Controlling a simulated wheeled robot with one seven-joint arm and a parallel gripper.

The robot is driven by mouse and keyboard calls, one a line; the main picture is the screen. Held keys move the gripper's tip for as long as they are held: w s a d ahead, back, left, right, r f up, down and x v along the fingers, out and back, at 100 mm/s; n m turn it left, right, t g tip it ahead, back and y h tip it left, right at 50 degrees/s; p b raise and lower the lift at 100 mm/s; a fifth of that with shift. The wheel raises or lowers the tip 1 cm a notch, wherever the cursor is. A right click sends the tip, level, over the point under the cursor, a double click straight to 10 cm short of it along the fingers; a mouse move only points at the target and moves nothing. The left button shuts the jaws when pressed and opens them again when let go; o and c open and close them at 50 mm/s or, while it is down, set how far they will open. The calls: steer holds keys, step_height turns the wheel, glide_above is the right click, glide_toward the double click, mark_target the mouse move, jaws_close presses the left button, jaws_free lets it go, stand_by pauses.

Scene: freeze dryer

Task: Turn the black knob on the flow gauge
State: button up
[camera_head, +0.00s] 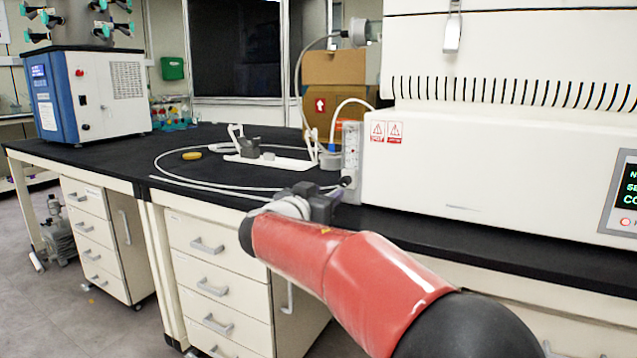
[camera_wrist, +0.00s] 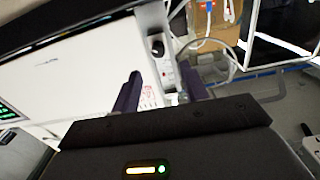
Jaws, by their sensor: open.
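The flow gauge (camera_head: 351,150) is a slim, upright, pale panel at the left end of the big white machine. Its black knob (camera_head: 346,181) is low on its front. In the wrist view the gauge (camera_wrist: 166,72) shows between my two fingers, and the dark round knob (camera_wrist: 157,47) lies just beyond the fingertips. My gripper (camera_wrist: 160,78) is open with nothing between its fingers. In the head view my gripper (camera_head: 338,196) is just in front of the gauge's lower part, close to the knob; I cannot tell whether they touch.
The white machine (camera_head: 500,165) fills the right side, with a display (camera_head: 625,195). A thin pale hose (camera_head: 215,187) loops over the black bench top (camera_head: 110,160). A white stand (camera_head: 270,160) and brown boxes (camera_head: 335,85) are behind.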

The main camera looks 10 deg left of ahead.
mark_target(343, 183)
steer(key=p+x, duration=0.2)
steer(key=x, duration=0.5)
steer(key=shift+w+d, duration=0.2)
steer(key=shift+w, duration=0.05)
jaws_close()
